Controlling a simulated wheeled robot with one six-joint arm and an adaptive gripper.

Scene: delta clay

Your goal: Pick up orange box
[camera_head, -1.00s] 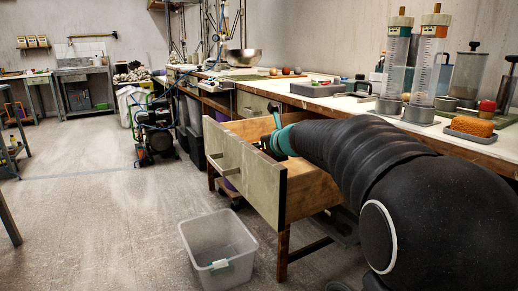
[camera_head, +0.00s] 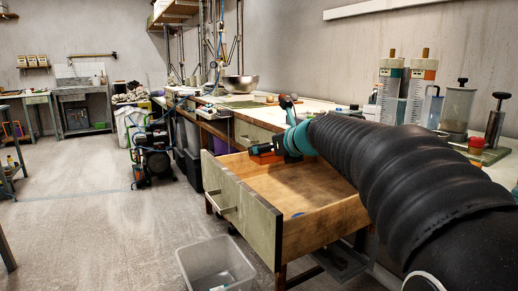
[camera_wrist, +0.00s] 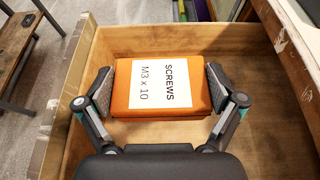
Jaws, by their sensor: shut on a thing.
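The orange box (camera_wrist: 129,95) has a white label reading "SCREWS M3 x 10". In the wrist view it sits between the two fingers of my gripper (camera_wrist: 160,90), which press on its left and right sides. In the head view a small part of the orange box (camera_head: 265,157) shows beside my gripper (camera_head: 278,150), above the far end of the open drawer (camera_head: 300,185). My arm hides part of the drawer. I cannot tell for sure how high the box is above the drawer floor.
The drawer's wooden walls (camera_wrist: 215,38) surround the gripper. The workbench top (camera_head: 310,103) is behind and above, with tall cylinders (camera_head: 420,90) and a metal bowl (camera_head: 241,84). A clear plastic bin (camera_head: 215,265) stands on the floor in front. Open floor lies to the left.

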